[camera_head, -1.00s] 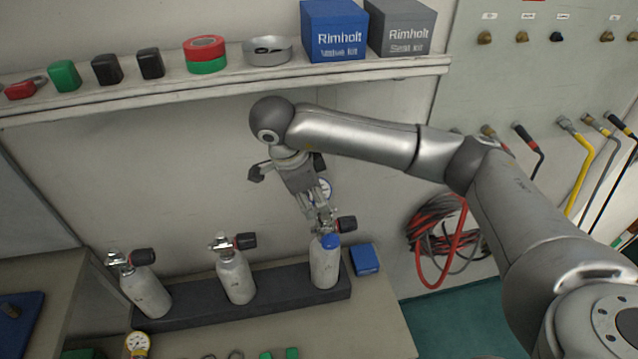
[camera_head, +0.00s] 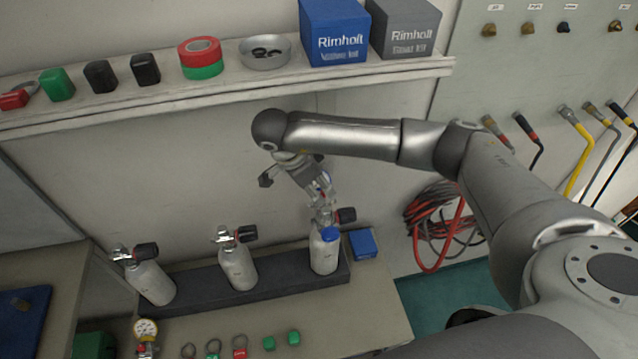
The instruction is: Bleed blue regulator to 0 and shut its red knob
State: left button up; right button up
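My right gripper (camera_head: 322,196) points down at the valve on top of the right-hand grey cylinder (camera_head: 324,258), which has a blue cap or band (camera_head: 330,234) at its shoulder. A black valve knob (camera_head: 346,215) sticks out right of the gripper. A small blue-edged part (camera_head: 326,178), perhaps the blue regulator's gauge, shows mostly hidden behind the fingers. I cannot tell whether the fingers are open or closed, or touching anything. I cannot make out a red knob on this regulator. My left gripper is not in view.
Two more grey cylinders, middle (camera_head: 237,268) and left (camera_head: 150,283), stand in the dark rack (camera_head: 200,284). A gauge (camera_head: 145,328) and small rings and green pieces lie at the bench front. A shelf (camera_head: 225,83) runs above; hoses (camera_head: 437,227) hang at right.

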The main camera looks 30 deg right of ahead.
aim_at(322, 195)
jog(key=shift+x, duration=0.95)
jog(key=shift+w+d+f, duration=0.1)
jog(key=shift+w+f, duration=0.15)
jog(key=shift+f, duration=0.05)
jog(key=shift+s, duration=0.1)
